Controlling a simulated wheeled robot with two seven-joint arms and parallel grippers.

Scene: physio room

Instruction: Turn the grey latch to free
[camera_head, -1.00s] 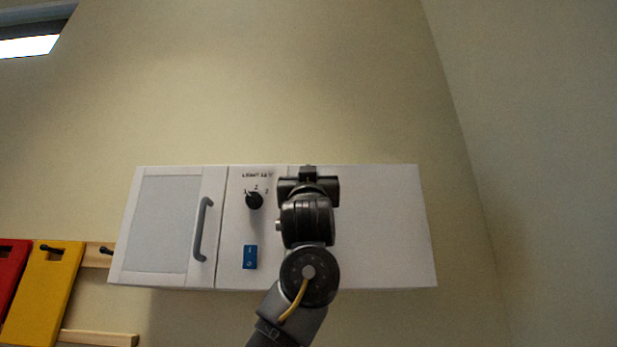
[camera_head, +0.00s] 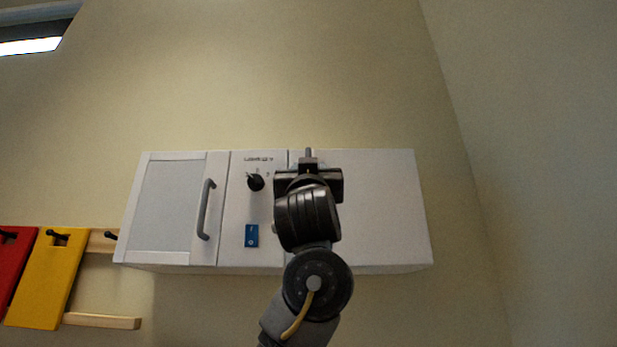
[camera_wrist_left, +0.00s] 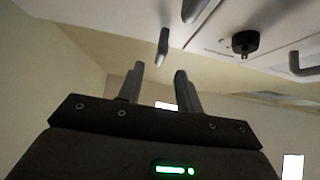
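A grey bar that looks like the latch (camera_wrist_left: 162,46) stands on the white cabinet face in the left wrist view, just past the gap between my fingertips. It appears apart from both fingers. My left gripper (camera_wrist_left: 160,78) is open and empty, its two grey fingers pointing at the cabinet. Whether the latch shows there I cannot tell. My right gripper is in neither view.
The cabinet's left door has a grey handle (camera_head: 205,210). A blue switch (camera_head: 251,236) is below the knob. A second grey bar (camera_wrist_left: 190,10) shows at the top of the wrist view. Yellow (camera_head: 45,280) and red (camera_head: 15,265) boards hang at the lower left.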

